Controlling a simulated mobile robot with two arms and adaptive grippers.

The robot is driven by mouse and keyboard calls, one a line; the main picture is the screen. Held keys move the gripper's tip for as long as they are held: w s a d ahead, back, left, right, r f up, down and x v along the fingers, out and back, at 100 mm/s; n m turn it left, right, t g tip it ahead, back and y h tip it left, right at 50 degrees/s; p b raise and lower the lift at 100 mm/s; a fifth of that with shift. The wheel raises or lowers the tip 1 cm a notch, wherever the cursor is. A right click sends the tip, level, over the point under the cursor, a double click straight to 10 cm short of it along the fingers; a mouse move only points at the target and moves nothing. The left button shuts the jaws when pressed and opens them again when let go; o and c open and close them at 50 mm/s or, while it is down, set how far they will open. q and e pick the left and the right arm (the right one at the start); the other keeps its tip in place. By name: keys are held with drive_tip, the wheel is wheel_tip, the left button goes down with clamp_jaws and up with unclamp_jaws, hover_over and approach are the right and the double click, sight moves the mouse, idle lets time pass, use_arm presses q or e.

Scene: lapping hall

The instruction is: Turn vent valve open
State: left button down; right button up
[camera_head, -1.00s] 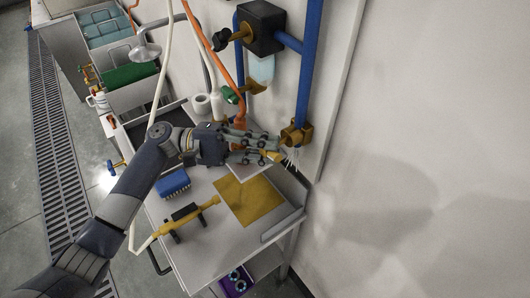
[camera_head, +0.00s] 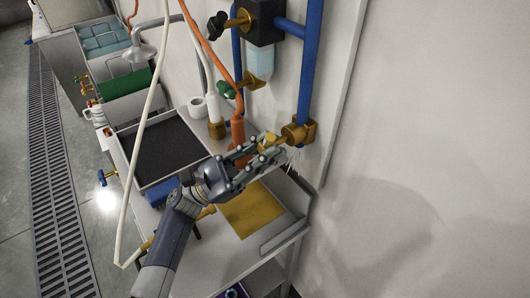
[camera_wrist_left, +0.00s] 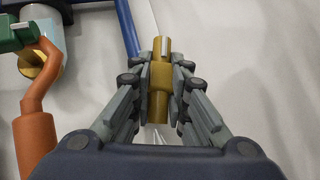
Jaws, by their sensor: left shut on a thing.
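A brass valve (camera_head: 298,133), which looks like the vent valve, sits at the lower end of a blue pipe on the wall. Its yellow-brass handle (camera_head: 270,143) points left, toward my gripper. My left gripper (camera_head: 268,154) reaches it from below left, with its fingers closed around the handle. In the left wrist view the brass handle (camera_wrist_left: 160,79) stands between the two fingers (camera_wrist_left: 160,95), which hide part of its sides. Thin white streaks, like a spray, show just below the valve. My right gripper is not in view.
An orange hose end (camera_head: 238,130) hangs close beside my left gripper. A green-handled valve (camera_head: 238,88) and a black box (camera_head: 262,22) are above. Below are a bench with a yellow mat (camera_head: 250,212), a dark tray (camera_head: 160,150) and a blue brush (camera_head: 163,193).

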use_arm(q)
drive_tip(key=shift+n+t+y+b, duration=0.3)
drive_tip(key=shift+n+t+b, duration=0.15)
drive_tip(key=shift+n+t, duration=3.45)
drive_tip(key=shift+n, duration=0.2)
drive_tip(key=c, duration=1.5)
unclamp_jaws()
drive_tip(key=shift+c, duration=0.2)
drive_tip(key=shift+f, duration=0.1)
drive_tip(key=v, duration=1.2)
drive_tip(key=shift+s+a, duration=0.1)
